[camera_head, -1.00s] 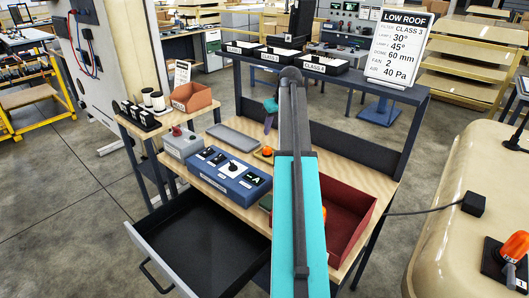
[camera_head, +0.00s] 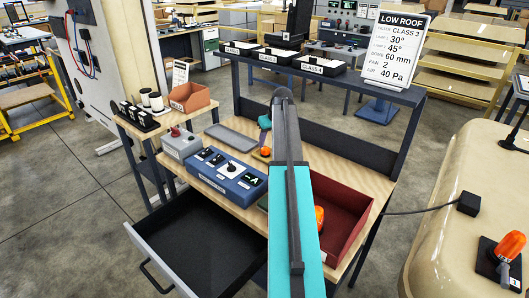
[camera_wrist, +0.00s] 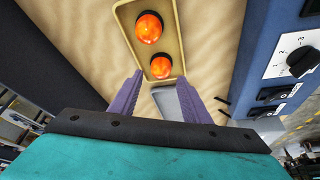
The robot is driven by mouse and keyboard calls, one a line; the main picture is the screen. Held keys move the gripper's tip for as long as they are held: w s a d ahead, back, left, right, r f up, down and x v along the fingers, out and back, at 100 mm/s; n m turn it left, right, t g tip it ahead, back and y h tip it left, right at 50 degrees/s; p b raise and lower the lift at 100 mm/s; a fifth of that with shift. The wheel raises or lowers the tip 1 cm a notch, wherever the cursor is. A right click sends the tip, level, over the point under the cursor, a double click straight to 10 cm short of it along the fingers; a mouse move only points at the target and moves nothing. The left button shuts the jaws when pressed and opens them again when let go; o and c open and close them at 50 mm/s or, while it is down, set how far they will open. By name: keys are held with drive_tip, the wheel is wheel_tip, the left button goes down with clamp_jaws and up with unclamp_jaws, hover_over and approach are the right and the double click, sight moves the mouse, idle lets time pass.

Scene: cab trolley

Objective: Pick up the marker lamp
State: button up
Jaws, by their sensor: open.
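Two orange dome lamps stand in a shallow beige tray (camera_wrist: 175,12) in the wrist view: a farther lamp (camera_wrist: 149,27) and a nearer lamp (camera_wrist: 160,68). My gripper (camera_wrist: 160,80) is open and empty. Its purple fingers point at the tray, with the nearer lamp just beyond and between the tips. In the head view an orange lamp (camera_head: 265,151) shows on the bench beside my arm, which hides most of the gripper. Another orange lamp (camera_head: 319,217) sits in the red bin (camera_head: 352,205). One more orange lamp (camera_head: 511,246) is on the cream cab roof at right.
A blue control box (camera_head: 225,178) stands on the bench left of my arm; it also shows at right in the wrist view (camera_wrist: 260,70). A grey tray (camera_head: 231,137) lies behind it. An open drawer (camera_head: 200,240) juts out in front. A sign (camera_head: 396,50) stands on the shelf.

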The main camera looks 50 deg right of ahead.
sight(266, 148)
drive_tip(key=shift+w+f, duration=0.1)
drive_tip(key=shift+f, duration=0.15)
drive_tip(key=shift+f, duration=0.15)
drive_tip(key=shift+p+x, duration=1)
drive_tip(key=shift+x, duration=1.45)
drive_tip(key=c, duration=0.8)
drive_tip(key=shift+r+b, duration=1.25)
drive_tip(key=shift+r, duration=3.75)
drive_tip(key=shift+a, duration=0.1)
